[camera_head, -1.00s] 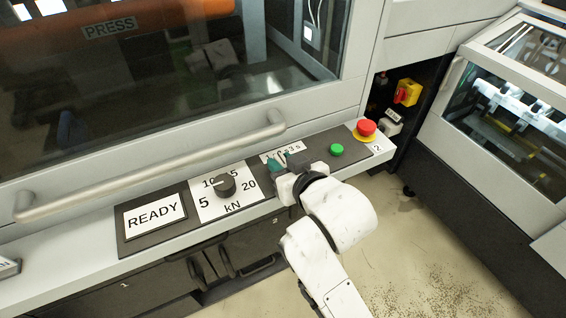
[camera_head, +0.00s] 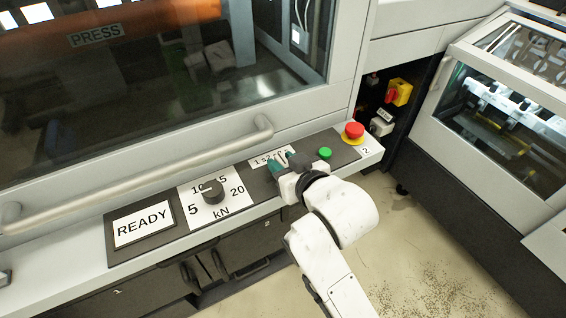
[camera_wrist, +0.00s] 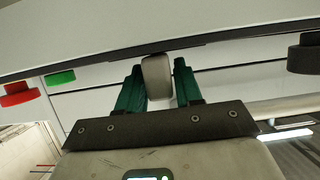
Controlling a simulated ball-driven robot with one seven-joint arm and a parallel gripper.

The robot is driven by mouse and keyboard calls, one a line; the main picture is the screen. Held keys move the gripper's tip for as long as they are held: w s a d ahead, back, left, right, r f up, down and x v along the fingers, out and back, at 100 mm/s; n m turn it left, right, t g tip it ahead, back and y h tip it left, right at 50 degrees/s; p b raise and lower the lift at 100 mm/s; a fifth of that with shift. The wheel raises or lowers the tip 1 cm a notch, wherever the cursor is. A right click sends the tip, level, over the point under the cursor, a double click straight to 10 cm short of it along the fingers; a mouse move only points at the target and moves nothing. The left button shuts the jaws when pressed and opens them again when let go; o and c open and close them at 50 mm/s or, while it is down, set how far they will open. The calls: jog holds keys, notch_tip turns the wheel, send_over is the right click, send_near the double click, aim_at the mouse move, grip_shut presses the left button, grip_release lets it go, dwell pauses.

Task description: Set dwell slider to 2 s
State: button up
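The dwell slider's scale (camera_head: 262,160) is a white label on the dark panel, reading 1 s and 2, with its right end hidden by my gripper. The slider's grey knob (camera_wrist: 157,78) stands between my gripper's two teal fingers in the wrist view. My gripper (camera_wrist: 159,85) has a finger close against each side of the knob and appears shut on it. In the head view, my gripper (camera_head: 286,163) is at the panel just below the scale's right part. The exact slider setting is hidden.
A green button (camera_head: 325,153) and a red emergency button (camera_head: 354,131) stand right of my gripper. A black kN dial (camera_head: 212,191) and a READY display (camera_head: 142,223) lie left. A grey handle bar (camera_head: 150,174) runs above the panel.

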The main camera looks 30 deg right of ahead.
jog(key=shift+o, duration=1.1)
jog(key=shift+s, duration=0.1)
jog(key=v, duration=1)
jog(key=shift+s+r, duration=0.2)
jog(key=shift+s, duration=0.1)
jog(key=s+d+f+g, duration=0.3)
jog(key=s+f+g, duration=0.3)
jog(key=s+f, duration=0.4)
jog(key=s+d+f+g, duration=0.3)
jog(key=s+f+g, duration=0.3)
jog(key=s+f, duration=0.4)
notch_tip(320, 180, down, 4)
jog(key=shift+f+m+g, duration=0.2)
jog(key=shift+m+g, duration=0.1)
jog(key=shift+w+d, duration=0.1)
dwell(0.8)
